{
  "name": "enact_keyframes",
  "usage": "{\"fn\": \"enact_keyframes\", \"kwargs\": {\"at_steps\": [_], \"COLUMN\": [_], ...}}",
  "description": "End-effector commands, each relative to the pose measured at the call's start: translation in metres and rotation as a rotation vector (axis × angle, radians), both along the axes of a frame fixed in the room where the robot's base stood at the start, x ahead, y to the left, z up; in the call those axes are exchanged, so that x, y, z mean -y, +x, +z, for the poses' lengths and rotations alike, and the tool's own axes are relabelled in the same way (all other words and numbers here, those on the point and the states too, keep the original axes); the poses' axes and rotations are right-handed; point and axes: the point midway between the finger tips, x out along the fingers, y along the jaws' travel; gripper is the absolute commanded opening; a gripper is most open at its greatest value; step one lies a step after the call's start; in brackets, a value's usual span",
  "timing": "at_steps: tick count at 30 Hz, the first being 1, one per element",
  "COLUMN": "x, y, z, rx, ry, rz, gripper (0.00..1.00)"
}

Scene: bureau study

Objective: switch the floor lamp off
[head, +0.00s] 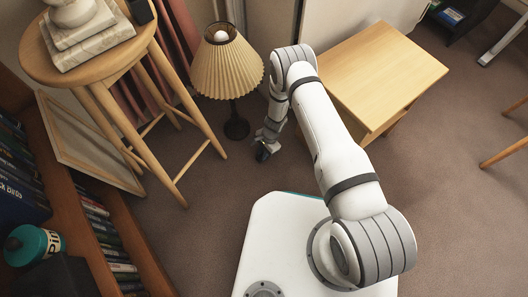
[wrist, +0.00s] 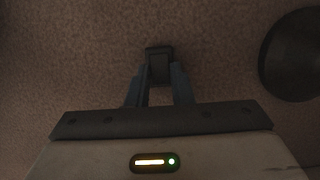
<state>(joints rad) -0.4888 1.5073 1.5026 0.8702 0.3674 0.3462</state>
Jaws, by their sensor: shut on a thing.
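The floor lamp (head: 228,68) has a pleated cream shade and stands on a dark round base (head: 236,129) on the carpet. A pale bulb shows in the top opening of the shade; I cannot clearly tell whether it glows. My gripper (head: 263,153) is low near the floor, just right of the lamp base. In the wrist view my gripper (wrist: 159,75) points at the carpet, its fingers shut on a small dark block (wrist: 159,65); I cannot tell what it is. The edge of a dark round base (wrist: 295,55) is at the right of that view, apart from the fingers.
A wooden stool (head: 88,75) bearing a marble piece stands left of the lamp, with a leaning frame (head: 85,145) behind its legs. A wooden side table (head: 385,65) is to the right. A bookcase (head: 70,215) lines the left. Carpet in front is free.

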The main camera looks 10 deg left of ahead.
Motion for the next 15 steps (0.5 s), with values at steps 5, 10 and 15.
{"fn": "enact_keyframes", "kwargs": {"at_steps": [5,10,15], "x": [-0.0004,-0.0002,-0.0003], "y": [-0.0024,-0.0024,-0.0025], "z": [0.0004,0.0001,0.0001], "rx": [0.037,0.038,0.037], "ry": [-0.035,-0.035,-0.035], "rz": [0.001,0.001,0.001], "gripper": [0.0,0.0,0.27]}}
